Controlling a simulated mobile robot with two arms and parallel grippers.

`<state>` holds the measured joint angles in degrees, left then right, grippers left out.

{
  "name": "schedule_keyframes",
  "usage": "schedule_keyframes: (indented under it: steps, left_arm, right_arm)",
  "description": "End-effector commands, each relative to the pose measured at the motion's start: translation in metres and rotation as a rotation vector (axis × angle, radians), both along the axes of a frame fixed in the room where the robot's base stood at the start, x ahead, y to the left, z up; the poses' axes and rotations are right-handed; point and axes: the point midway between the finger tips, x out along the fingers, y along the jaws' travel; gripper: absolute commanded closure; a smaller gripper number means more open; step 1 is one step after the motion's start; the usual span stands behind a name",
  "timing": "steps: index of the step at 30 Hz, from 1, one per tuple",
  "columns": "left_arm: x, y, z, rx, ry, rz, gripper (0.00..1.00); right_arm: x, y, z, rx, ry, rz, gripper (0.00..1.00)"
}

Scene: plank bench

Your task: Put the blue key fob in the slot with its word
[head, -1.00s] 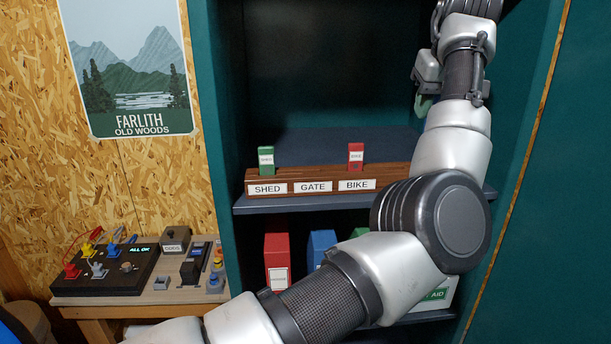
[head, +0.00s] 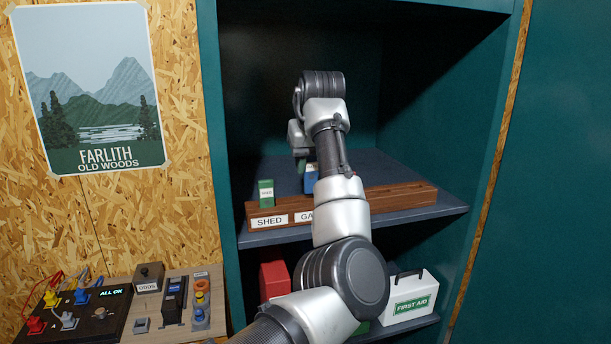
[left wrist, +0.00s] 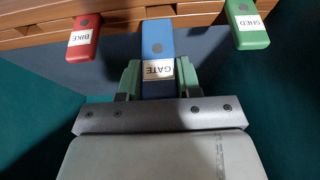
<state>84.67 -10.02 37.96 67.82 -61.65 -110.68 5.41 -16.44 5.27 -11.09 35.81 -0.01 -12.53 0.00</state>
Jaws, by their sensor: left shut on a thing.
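The blue key fob (left wrist: 158,38) has a white GATE label (left wrist: 159,70). My left gripper (left wrist: 159,80) is shut on it, with green fingers on both sides. The fob (head: 311,181) also shows in the head view, above the wooden rack (head: 390,199) near its GATE label (head: 303,217). The fob's far end overlaps the rack in the left wrist view; I cannot tell whether it is in the slot. A green SHED fob (head: 266,193) stands upright in the rack. A red BIKE fob (left wrist: 84,38) shows only in the left wrist view. My right gripper is not in view.
The rack sits at the front of a cabinet shelf (head: 400,178), between teal side walls. My left arm hides the rack's BIKE label. A first aid box (head: 410,297) and a red box (head: 273,279) are on the lower shelf. A control panel (head: 85,318) is at the left.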

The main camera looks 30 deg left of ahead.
Motion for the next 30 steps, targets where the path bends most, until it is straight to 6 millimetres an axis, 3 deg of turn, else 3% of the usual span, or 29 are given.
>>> schedule_keyframes:
  steps: [6, 13, 25, 26, 30]
  left_arm:
    - [-0.003, 0.009, -0.012, 0.0, 0.003, -0.002, 0.89]
    - [-0.003, 0.009, -0.042, 0.0, 0.002, -0.001, 0.89]
    - [-0.003, 0.009, -0.05, 0.0, 0.001, -0.002, 0.89]
    - [-0.002, 0.009, -0.049, 0.0, 0.0, -0.001, 0.64]
    - [-0.002, 0.009, -0.049, 0.0, 0.0, -0.001, 0.42]
  right_arm:
    - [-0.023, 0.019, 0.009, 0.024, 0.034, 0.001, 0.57]
    - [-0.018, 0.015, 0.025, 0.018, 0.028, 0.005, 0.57]
    - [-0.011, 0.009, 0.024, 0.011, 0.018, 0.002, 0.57]
    - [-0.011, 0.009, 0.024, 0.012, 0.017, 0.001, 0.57]
    - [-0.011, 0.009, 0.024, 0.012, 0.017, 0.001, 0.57]
